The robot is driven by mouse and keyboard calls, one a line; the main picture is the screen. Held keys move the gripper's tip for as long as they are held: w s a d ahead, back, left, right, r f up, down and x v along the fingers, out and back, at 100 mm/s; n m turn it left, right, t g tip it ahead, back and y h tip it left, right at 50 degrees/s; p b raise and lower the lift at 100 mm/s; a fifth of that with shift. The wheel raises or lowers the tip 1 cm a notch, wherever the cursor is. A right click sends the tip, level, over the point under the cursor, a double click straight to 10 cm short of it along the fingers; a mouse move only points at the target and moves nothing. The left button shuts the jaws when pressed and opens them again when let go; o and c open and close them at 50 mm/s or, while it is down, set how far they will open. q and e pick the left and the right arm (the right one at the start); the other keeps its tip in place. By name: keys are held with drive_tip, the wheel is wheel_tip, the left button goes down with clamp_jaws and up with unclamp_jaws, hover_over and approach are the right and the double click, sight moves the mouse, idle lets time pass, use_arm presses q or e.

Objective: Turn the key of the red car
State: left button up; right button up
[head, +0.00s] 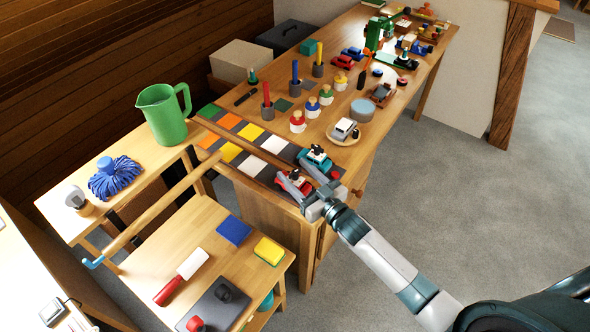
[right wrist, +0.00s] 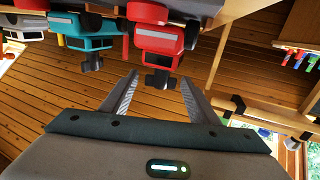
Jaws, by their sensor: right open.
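The red car (head: 288,181) stands at the near right corner of the long table, beside a teal car (head: 318,157). In the right wrist view the red car (right wrist: 150,38) is at the top, and a dark key (right wrist: 158,80) sticks out of it. My right gripper (head: 308,190) is at the red car and partly covers it in the head view. In the right wrist view its two fingers (right wrist: 157,92) are spread, with the key in the gap near the fingertips. Whether either finger touches the key cannot be told. My left gripper is not in view.
The teal car (right wrist: 84,38) with its own dark key (right wrist: 92,62) is close beside the red car. A lower table (head: 150,262) holds a brush and sponges. Grey floor (head: 450,200) is clear at right.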

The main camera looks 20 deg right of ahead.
drive_tip(key=shift+w+a, duration=0.15)
drive_tip(key=shift+w, duration=0.2)
drive_tip(key=c, duration=1.1)
drive_tip(key=shift+o, duration=0.2)
drive_tip(key=shift+n+g+y, duration=0.5)
drive_tip(key=shift+n+y, duration=0.2)
drive_tip(key=shift+y, duration=0.3)
drive_tip(key=o, duration=1.1)
drive_tip(key=shift+c, duration=0.2)
drive_tip(key=shift+s, duration=0.15)
